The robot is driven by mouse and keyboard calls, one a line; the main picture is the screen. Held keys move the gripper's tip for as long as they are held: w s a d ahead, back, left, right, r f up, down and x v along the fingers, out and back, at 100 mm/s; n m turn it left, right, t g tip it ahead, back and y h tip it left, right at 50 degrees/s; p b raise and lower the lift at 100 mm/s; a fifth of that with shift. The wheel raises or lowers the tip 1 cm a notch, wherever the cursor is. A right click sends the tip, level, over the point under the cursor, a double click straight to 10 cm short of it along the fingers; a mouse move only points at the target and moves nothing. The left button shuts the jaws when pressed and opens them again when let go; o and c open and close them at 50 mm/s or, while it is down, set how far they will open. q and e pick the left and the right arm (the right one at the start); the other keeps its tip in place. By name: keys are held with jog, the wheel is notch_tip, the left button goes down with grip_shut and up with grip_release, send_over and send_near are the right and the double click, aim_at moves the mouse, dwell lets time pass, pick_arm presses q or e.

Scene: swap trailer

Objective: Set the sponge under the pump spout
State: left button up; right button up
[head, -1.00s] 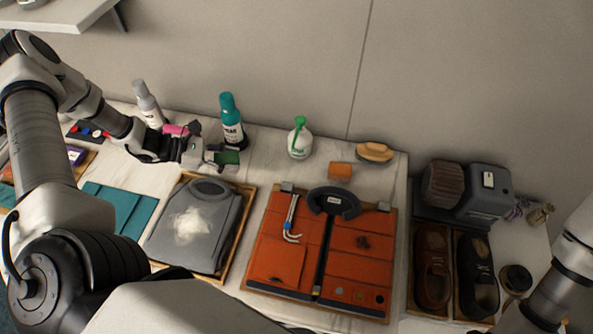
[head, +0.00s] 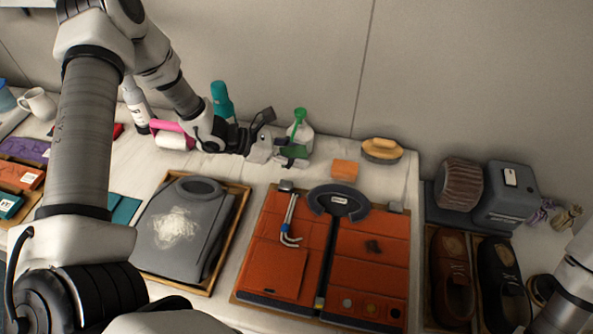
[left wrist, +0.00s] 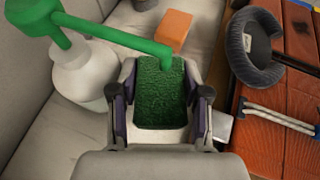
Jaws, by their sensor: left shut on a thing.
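The sponge (left wrist: 160,100), dark green and flat, lies between the fingers of my left gripper (left wrist: 160,110), which is shut on it. In the head view the sponge (head: 293,151) and my left gripper (head: 290,157) are at the front of the pump bottle (head: 305,138). The pump bottle is white and upright with a green pump head; it also shows in the left wrist view (left wrist: 82,75). Its green spout (left wrist: 130,42) reaches across, its tip overlapping the sponge's far end from above. I cannot tell whether the sponge touches the table. My right gripper is out of view.
An orange block (head: 345,170) and a wooden brush (head: 381,150) lie right of the bottle. A teal bottle (head: 222,103) stands to its left.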

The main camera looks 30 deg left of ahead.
pick_arm(q)
notch_tip(320, 180, down, 5)
jog(key=b, duration=0.2)
jog(key=shift+s+a+r+b, duration=0.1)
jog(key=shift+r+b, duration=0.05)
jog(key=shift+b, duration=0.15)
jog(key=o, duration=0.7)
